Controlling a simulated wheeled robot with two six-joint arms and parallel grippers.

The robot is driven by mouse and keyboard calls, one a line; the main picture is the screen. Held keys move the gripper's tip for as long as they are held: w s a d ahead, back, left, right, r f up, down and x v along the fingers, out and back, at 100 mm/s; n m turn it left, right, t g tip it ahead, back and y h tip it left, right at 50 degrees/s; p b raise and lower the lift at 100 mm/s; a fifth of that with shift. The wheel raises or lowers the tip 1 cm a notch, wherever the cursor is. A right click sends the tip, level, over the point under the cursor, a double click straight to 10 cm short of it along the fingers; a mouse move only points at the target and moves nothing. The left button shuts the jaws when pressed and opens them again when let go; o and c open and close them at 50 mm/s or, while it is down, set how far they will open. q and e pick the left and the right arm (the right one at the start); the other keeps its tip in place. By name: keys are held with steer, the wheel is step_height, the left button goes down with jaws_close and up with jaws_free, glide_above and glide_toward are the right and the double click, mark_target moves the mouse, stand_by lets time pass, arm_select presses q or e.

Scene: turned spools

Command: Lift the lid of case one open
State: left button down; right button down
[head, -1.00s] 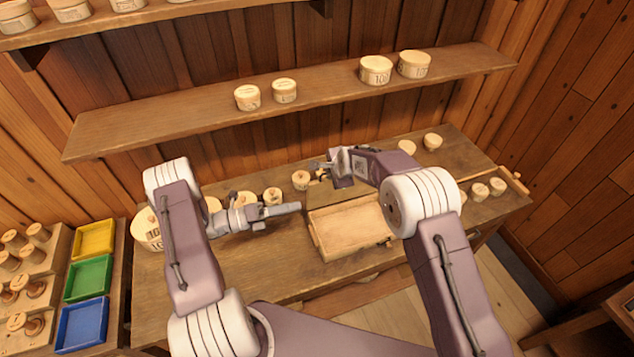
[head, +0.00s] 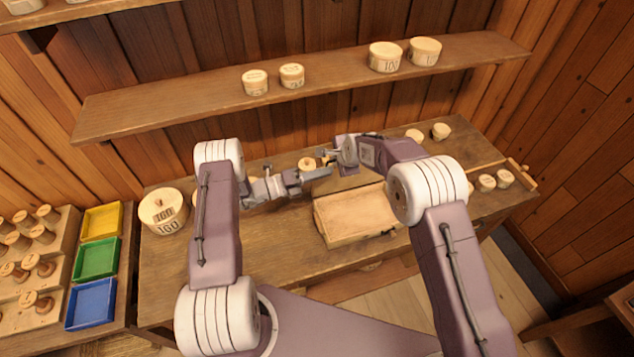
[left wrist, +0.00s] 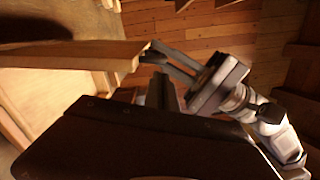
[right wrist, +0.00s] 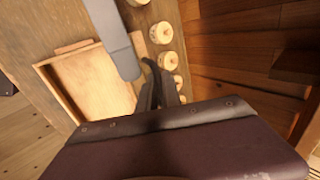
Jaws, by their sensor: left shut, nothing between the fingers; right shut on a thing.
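Case one, taken to be the wooden case (head: 318,228), sits on the workbench with its pale interior exposed. Its interior also shows in the right wrist view (right wrist: 92,82). Its lid (left wrist: 75,52) is raised, seen nearly edge-on in the left wrist view and mostly hidden behind the grippers in the head view. My right gripper (right wrist: 152,75) is shut on the lid near its free edge; the exact contact is partly hidden. My left gripper (head: 326,173) is shut and empty, beside the raised lid; I cannot tell whether it touches it.
Round lidded boxes stand on the bench, including a large one (head: 163,212) at left and one (head: 307,164) behind the grippers. A shelf (head: 330,88) with more boxes runs above. Yellow, green and blue trays (head: 97,258) lie at left. The bench front-left is clear.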

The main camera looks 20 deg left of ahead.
arm_select(q)
steer(key=shift+w+a+r, duration=0.2)
steer(key=shift+w+a, duration=0.05)
steer(key=shift+w, duration=0.2)
steer(key=shift+w, duration=0.1)
steer(key=shift+w+a+r, duration=0.15)
steer(key=shift+w+a, duration=0.3)
steer(key=shift+w, duration=0.15)
arm_select(e)
steer(key=shift+f, duration=0.1)
steer(key=c, duration=1.5)
jaws_free()
steer(key=shift+c, duration=0.2)
arm_select(q)
steer(key=shift+s, duration=0.15)
steer(key=shift+d, duration=0.1)
